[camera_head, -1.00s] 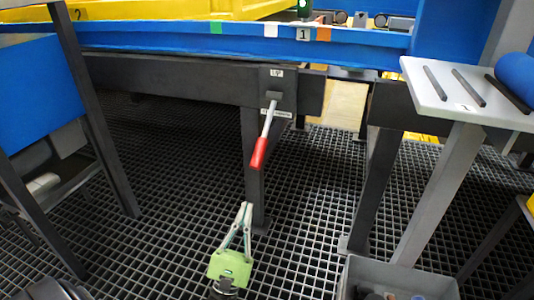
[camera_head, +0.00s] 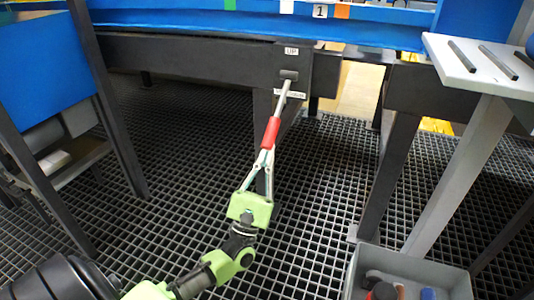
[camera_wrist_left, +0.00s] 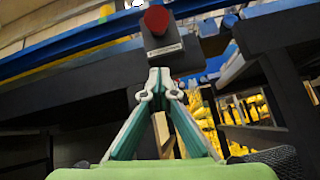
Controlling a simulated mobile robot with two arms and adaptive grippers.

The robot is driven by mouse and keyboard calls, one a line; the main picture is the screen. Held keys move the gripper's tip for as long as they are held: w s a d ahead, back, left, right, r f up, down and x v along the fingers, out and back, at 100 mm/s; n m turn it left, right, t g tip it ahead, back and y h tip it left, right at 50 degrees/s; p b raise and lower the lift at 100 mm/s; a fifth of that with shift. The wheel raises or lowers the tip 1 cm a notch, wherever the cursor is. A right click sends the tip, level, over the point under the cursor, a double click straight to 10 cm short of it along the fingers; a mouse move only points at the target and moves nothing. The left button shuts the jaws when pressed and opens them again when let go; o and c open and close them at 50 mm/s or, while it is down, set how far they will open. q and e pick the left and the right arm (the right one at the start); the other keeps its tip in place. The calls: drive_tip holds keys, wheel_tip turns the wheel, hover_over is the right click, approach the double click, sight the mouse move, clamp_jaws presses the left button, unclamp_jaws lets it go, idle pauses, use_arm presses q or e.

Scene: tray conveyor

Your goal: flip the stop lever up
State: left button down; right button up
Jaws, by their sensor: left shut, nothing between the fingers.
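The stop lever (camera_head: 271,133) hangs down and slightly left from a dark mounting plate (camera_head: 292,60) marked "UP". It has a grey metal shaft and a red handle. My left gripper (camera_head: 266,153) is shut and empty, its tips at the lower end of the red handle in the head view. I cannot tell whether they touch it. In the left wrist view the handle's red end (camera_wrist_left: 156,19) shows beyond and above the closed fingertips (camera_wrist_left: 160,72). My right gripper is not in view.
A blue conveyor rail (camera_head: 220,25) runs above the lever on a dark beam. A support leg stands behind the gripper. A white shelf (camera_head: 470,75) with dark rods is at right. A grey bin (camera_head: 365,262) with small items stands below it. Open grating floor lies around.

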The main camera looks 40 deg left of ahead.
sight(267, 149)
use_arm(q)
drive_tip(key=shift+s+d+r+b, duration=0.1)
drive_tip(key=shift+s+d+r, duration=0.15)
drive_tip(key=shift+r, duration=0.3)
drive_tip(key=shift+s+d+r+b, duration=0.1)
drive_tip(key=shift+s+d+r, duration=0.1)
drive_tip(key=shift+s+r, duration=0.25)
drive_tip(key=shift+s+d+r+b, duration=0.1)
drive_tip(key=shift+s+d+r, duration=0.15)
drive_tip(key=shift+r, duration=0.35)
